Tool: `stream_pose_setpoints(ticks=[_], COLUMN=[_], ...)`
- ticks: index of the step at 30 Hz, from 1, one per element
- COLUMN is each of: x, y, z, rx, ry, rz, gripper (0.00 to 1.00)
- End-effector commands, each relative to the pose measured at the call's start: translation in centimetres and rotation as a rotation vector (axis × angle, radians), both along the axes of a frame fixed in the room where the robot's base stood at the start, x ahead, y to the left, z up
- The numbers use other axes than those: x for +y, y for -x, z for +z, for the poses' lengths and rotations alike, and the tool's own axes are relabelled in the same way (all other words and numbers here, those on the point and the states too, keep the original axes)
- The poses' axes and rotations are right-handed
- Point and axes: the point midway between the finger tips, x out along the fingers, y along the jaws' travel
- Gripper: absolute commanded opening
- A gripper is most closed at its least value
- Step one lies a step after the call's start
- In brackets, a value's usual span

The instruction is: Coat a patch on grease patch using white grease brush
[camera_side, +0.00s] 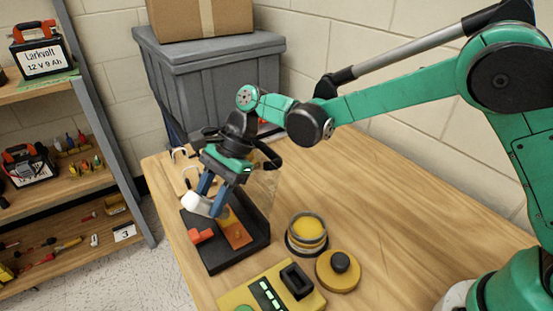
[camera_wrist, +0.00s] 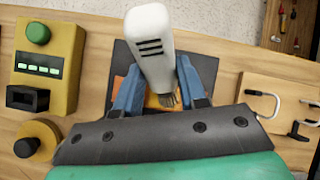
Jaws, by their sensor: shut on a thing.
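My gripper (camera_side: 208,188) has blue fingers and is shut on the white grease brush (camera_side: 196,204). In the wrist view the brush's white handle (camera_wrist: 152,48) with dark slots points away between the fingers, and its grey-brown bristles (camera_wrist: 169,100) show near the right finger. The brush is over the black tray (camera_side: 245,251). An orange plate (camera_side: 237,238) lies in the tray, with a yellow area partly hidden by my gripper. I cannot tell whether the bristles touch the plate. An open jar of yellow grease (camera_side: 307,228) stands right of the tray.
A round yellow lid-like piece with a black knob (camera_side: 339,263) lies near the jar. A yellow control box (camera_side: 262,290) is at the front edge. A board with hooks (camera_wrist: 270,98) lies beside the tray. A grey bin (camera_side: 215,75) stands behind. The table's right side is clear.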

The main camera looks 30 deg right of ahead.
Motion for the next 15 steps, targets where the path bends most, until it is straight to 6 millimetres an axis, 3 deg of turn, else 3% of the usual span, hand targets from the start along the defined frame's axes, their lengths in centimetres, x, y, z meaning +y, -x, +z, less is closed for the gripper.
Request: stream_pose_setpoints(ticks=[5,15], x=[-0.1,-0.1], y=[-0.1,0.0], z=[0.4,4.2], rx=[-0.005,-0.003], ry=[0.005,0.003], rz=[-0.002,-0.001], gripper=[0.0,0.0])
